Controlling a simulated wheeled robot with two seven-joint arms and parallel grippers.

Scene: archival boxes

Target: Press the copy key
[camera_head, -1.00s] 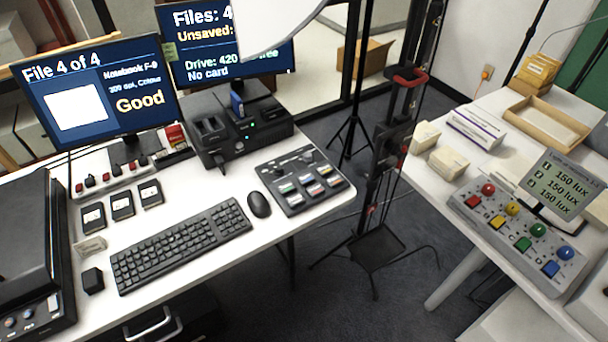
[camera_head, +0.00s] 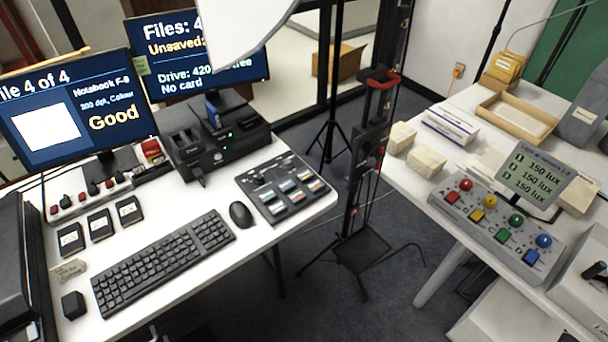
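A dark key panel (camera_head: 289,188) with several coloured keys and small knobs lies on the left desk, right of the mouse. Its key labels are too small to read, so I cannot tell which is the copy key. The left monitor (camera_head: 82,105) reads "File 4 of 4", "Notebook F-", "Good". The second monitor (camera_head: 228,72) reads "Files: 4", "Unsaved:", "Drive: 420", "No card", partly covered by a white shape. A black card reader unit (camera_head: 225,140) with a blue stick in it stands below the second monitor. Neither gripper is in view.
A keyboard (camera_head: 163,262), a mouse (camera_head: 241,215) and several black cards lie on the left desk. A stand (camera_head: 372,150) rises between the desks. On the right table are a light console (camera_head: 495,222), a small display reading 150 lux (camera_head: 537,181) and boxes.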

